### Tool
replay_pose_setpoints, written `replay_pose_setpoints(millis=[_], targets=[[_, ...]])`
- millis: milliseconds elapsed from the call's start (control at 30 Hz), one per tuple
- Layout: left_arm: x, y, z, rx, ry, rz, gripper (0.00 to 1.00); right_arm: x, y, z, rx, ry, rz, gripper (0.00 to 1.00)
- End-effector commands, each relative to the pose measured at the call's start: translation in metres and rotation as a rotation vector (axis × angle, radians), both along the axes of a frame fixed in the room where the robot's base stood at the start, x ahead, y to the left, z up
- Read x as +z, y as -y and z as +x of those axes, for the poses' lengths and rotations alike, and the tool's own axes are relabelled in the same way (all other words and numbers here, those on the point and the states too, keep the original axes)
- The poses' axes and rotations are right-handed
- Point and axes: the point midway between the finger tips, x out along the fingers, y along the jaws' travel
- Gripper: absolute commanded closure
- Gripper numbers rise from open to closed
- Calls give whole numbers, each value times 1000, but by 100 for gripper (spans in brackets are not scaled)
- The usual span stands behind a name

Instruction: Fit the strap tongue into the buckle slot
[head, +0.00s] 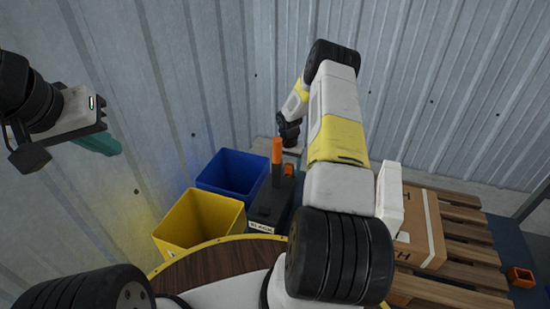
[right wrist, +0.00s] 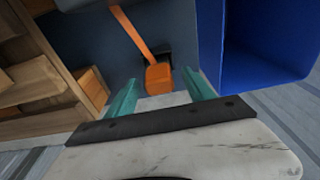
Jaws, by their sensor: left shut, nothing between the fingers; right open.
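An orange strap (right wrist: 128,32) runs down to a wider orange end piece (right wrist: 158,76) in the right wrist view. My right gripper (right wrist: 160,78) is open, with one teal finger on each side of this end and gaps showing. A dark patch lies just behind the end; I cannot tell whether it is the buckle slot. In the head view an upright orange piece (head: 277,152) stands at the black case (head: 268,203), beside my right wrist; the right fingers cannot be made out there. My left gripper (head: 107,146) is shut and empty, raised at the far left.
A blue bin (head: 232,172) and a yellow bin (head: 198,222) stand left of the black case. The blue bin (right wrist: 265,45) is close beside the right fingers. A cardboard box (head: 420,228) lies on a wooden pallet (head: 455,262) at right. A corrugated wall rises behind.

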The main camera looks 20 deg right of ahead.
Motion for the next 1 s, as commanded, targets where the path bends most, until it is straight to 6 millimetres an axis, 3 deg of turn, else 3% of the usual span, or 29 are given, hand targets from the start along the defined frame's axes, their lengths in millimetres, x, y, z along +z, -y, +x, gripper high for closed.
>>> replay_pose_setpoints(millis=[200,467,767,1000], targets=[[0,0,0,0,0,0,100,-27,2,2,-1,0,0,38],[0,0,0,0,0,0,100,-28,2,2,0,1,-1,40],[0,0,0,0,0,0,100,-28,2,2,0,0,0,99],[0,0,0,0,0,0,100,-27,2,3,0,1,-1,100]])
